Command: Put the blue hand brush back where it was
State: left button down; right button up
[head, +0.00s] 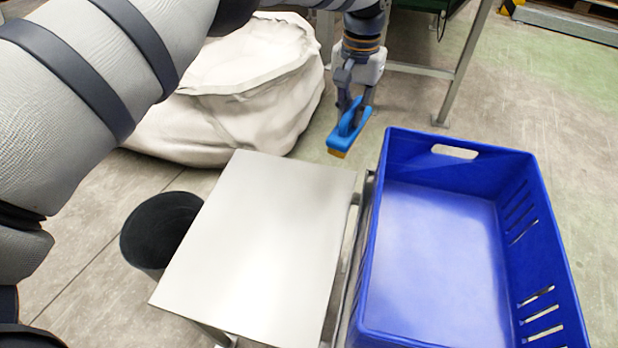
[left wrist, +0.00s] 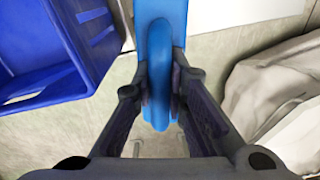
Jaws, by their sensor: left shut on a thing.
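The blue hand brush (head: 349,123) is held in my left gripper (head: 354,98), whose fingers are shut on its handle. It hangs in the air beyond the far edge of the small table, left of the blue crate's far corner. Its yellowish bristles show at the lower end in the head view. In the left wrist view the brush (left wrist: 160,60) runs between both fingers of the gripper (left wrist: 160,85) and extends past the top edge. My right gripper is not in view.
The pale-topped table (head: 265,250) is bare. The blue crate (head: 530,165) at right looks empty. A white sack (head: 230,100) sits behind the table, and a dark round bin (head: 160,225) stands at its left. A green-edged bench with a metal leg (head: 463,65) is at the back.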

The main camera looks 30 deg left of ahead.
aim_at(330, 137)
pick_arm(q)
jog(key=s, duration=0.2)
jog(key=s+a+f+p, duration=0.1)
jog(key=s, duration=0.1)
jog(key=s+f+p, duration=0.1)
jog(key=s, duration=0.1)
jog(key=shift+a+f, duration=0.1)
jog(key=shift+a, duration=0.15)
jog(key=s+f, duration=0.1)
jog(key=f, duration=0.2)
jog(key=s+f, duration=0.2)
jog(key=f, duration=0.1)
jog(key=s+a+f, duration=0.1)
jog(key=s+f, duration=0.1)
jog(key=f, duration=0.2)
jog(key=shift+s, duration=0.2)
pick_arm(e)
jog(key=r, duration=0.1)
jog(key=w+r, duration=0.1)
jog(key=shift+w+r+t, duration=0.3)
pick_arm(q)
jog(key=c, duration=1.6)
grip_release()
